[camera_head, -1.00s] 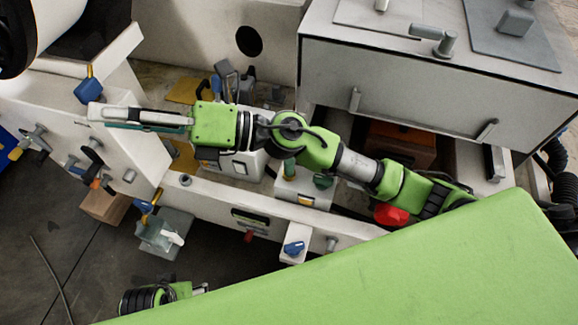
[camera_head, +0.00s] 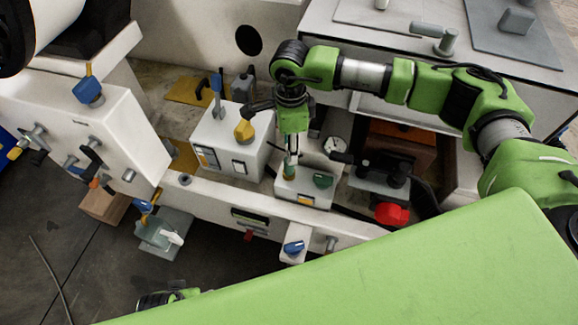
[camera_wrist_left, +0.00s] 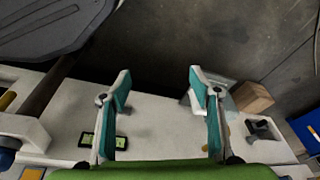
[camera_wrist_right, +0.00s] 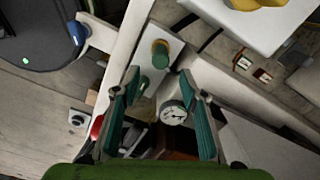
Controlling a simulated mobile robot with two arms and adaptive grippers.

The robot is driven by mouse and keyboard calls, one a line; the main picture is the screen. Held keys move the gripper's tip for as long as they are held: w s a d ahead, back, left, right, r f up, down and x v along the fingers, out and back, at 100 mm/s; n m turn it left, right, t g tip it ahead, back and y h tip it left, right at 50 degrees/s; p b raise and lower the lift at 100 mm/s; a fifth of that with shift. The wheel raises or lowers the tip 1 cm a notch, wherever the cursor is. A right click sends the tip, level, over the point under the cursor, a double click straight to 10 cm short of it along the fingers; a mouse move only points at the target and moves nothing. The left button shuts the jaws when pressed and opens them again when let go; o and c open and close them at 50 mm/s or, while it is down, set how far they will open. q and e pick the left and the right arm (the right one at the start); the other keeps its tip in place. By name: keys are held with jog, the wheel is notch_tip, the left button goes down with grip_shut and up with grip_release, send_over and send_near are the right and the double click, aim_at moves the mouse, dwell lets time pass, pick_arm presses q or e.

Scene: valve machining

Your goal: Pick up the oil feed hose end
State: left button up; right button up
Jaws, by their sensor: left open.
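I cannot pick out the oil feed hose end for certain. A green cylinder with a yellow-brown top (camera_wrist_right: 160,52) stands on a small white block (camera_wrist_right: 173,42) in the right wrist view; whether it belongs to the hose is unclear. My right gripper (camera_wrist_right: 162,92) is open and empty, with its fingertips near that block and a round dial gauge (camera_wrist_right: 173,113) showing between its fingers. In the head view, my right gripper (camera_head: 291,158) points down over the white block (camera_head: 304,190). My left gripper (camera_wrist_left: 160,80) is open and empty.
A white box with a yellow knob (camera_head: 243,133) stands left of the right gripper. A red knob (camera_head: 391,214) and black pipework (camera_head: 428,198) lie to its right. A large grey cabinet (camera_head: 420,62) stands behind. Dark floor (camera_head: 60,255) is at the lower left.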

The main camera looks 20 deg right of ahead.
aim_at(289, 168)
notch_tip(289, 168, down, 5)
jog(key=shift+f, duration=0.1)
notch_tip(289, 168, down, 4)
jog(key=shift+a+f+b, duration=0.1)
jog(key=shift+f+b, duration=0.05)
jog(key=shift+b, duration=0.4)
pick_arm(q)
jog(key=r, duration=0.4)
jog(key=shift+w+r, duration=0.2)
jog(key=shift+w, duration=0.15)
pick_arm(e)
grip_shut()
